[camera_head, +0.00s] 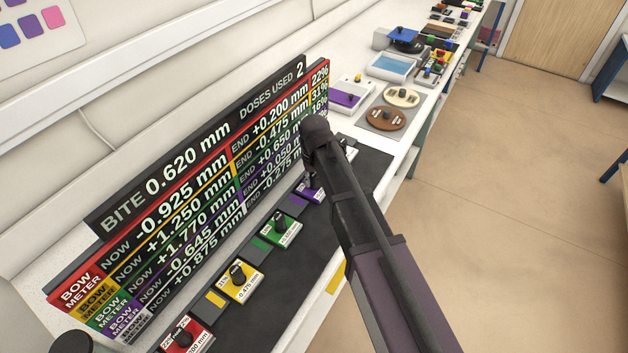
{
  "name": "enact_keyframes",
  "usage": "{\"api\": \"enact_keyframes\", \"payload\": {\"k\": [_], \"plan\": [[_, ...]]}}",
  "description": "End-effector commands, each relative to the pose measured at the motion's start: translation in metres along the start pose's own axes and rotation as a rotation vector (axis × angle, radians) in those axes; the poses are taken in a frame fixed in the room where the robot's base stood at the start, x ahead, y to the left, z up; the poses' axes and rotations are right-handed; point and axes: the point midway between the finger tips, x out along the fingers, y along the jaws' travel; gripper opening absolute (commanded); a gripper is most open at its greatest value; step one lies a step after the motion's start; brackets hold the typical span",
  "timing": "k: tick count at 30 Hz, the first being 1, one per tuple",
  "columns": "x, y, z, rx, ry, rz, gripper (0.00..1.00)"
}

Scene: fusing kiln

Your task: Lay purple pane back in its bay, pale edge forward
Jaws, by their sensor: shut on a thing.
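My arm comes in from the lower right and its wrist hides much of what lies beneath. My gripper (309,180) points down over a purple block (312,194) with a white label, near the board's right end. It appears shut on the block's dark knob, though the fingertips are mostly hidden. A flat purple pane (346,98) lies on a white base farther back along the bench. I cannot make out a pale edge on it. A purple chip (298,204) lies on the dark mat (268,293) beside the block.
Green (283,233), yellow (241,284) and red (187,337) knobbed blocks stand along the mat. A bow meter board (190,195) rises at the left. Beyond are round discs (386,119) on a grey sheet and a blue tray (391,67). The floor to the right is clear.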

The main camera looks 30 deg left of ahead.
Motion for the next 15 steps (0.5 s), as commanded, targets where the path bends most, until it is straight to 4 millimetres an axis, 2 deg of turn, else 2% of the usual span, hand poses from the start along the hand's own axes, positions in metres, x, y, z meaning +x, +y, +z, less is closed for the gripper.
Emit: {"api": "enact_keyframes", "payload": {"k": [5, 6, 9, 15], "plan": [[0.0041, 0.0002, 0.0000, 0.000, 0.000, 0.000, 0.00], [0.0031, 0.0002, 0.0000, 0.000, 0.000, 0.000, 0.48], [0.0029, 0.0002, 0.0000, 0.000, 0.000, 0.000, 0.73], [0.0028, 0.0003, 0.0000, 0.001, 0.000, 0.000, 0.73]]}}
